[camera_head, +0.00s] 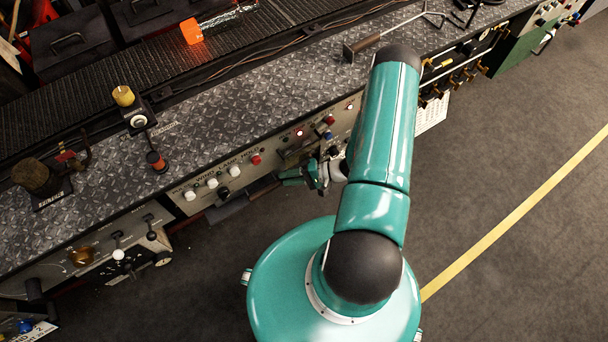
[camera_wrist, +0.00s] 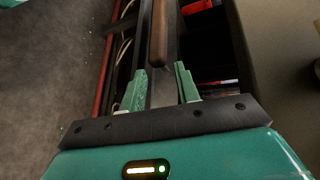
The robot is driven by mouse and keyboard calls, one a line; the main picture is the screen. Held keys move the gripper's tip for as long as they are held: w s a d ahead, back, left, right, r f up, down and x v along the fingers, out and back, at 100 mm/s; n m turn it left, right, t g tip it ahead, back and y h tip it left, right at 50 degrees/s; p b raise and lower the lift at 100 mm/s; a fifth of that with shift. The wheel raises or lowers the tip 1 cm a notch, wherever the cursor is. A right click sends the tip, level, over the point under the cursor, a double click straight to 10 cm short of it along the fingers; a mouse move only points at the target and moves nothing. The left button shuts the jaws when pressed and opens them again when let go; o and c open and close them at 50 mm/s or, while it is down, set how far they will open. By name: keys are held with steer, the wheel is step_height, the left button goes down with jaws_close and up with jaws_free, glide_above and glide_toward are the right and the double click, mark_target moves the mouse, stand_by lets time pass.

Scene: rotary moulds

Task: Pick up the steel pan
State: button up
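A flat grey metal piece with a brown handle, which looks like the steel pan (camera_head: 227,209), shows below the front panel of the bench in the head view. Its brown handle (camera_wrist: 158,38) runs up the middle of the wrist view, just beyond my fingertips. My gripper (camera_wrist: 161,70) is open, with one teal finger on each side of the handle's line. A narrow grey strip shows between the fingers; I cannot tell whether they touch it. In the head view my gripper (camera_head: 289,177) is beside the bench front, partly hidden by my arm.
The bench top (camera_head: 235,120) is diamond plate, with knobs and switches on its front panel (camera_head: 215,178). A scraper-like tool (camera_head: 368,42) and a brush (camera_head: 38,178) lie on top. A glowing orange piece (camera_head: 191,31) sits at the back. The floor at right is clear.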

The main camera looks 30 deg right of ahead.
steer(key=shift+x, duration=1.1)
jaws_close()
steer(key=shift+s, duration=0.1)
